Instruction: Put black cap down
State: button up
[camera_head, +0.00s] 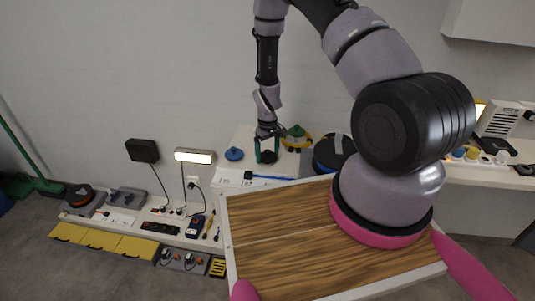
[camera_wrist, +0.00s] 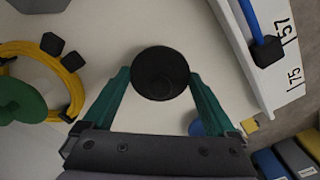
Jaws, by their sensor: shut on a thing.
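The black cap (camera_wrist: 161,74) is a round dark disc between the green fingertips of my gripper (camera_wrist: 160,88) in the wrist view. My gripper is shut on it, with one finger at each side of its rim. In the head view, my gripper (camera_head: 267,150) hangs downward over the white table, and the black cap (camera_head: 268,157) shows as a small dark shape between its fingertips. I cannot tell whether the cap touches the table surface.
A yellow cable coil (camera_wrist: 70,75) and a green object (camera_wrist: 20,100) lie to the left in the wrist view. A blue-handled tool (camera_head: 268,177) lies near the table's front edge. A blue round object (camera_head: 234,154) sits left of my gripper. White table (camera_head: 244,139) shows bare around it.

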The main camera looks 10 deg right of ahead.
jog(key=shift+f, duration=0.2)
jog(key=o, duration=1)
jog(key=shift+c, duration=0.2)
notch_tip(320, 180, up, 12)
jog(key=shift+r, duration=0.25)
notch_tip(320, 180, up, 14)
jog(key=m+t+y, duration=0.1)
jog(key=m+t, duration=0.1)
send_over(268, 151)
jog(key=s+d+r+m+t, duration=0.1)
jog(key=s+r, duration=0.1)
jog(key=r, duration=0.5)
jog(key=s+d+r+m, duration=0.1)
jog(key=s+d+r, duration=0.1)
jog(key=r, duration=0.5)
jog(key=s+d+r+m+t, duration=0.1)
jog(key=s+r+m+t, duration=0.1)
jog(key=s+r, duration=0.5)
jog(key=s+d+r+m+t+y, duration=0.1)
jog(key=s+r+m+t, duration=0.1)
jog(key=s+r, duration=0.5)
jog(key=shift+s+d+r+m, duration=0.3)
jog(key=shift+s+d+m, duration=0.1)
jog(key=shift+s, duration=2.1)
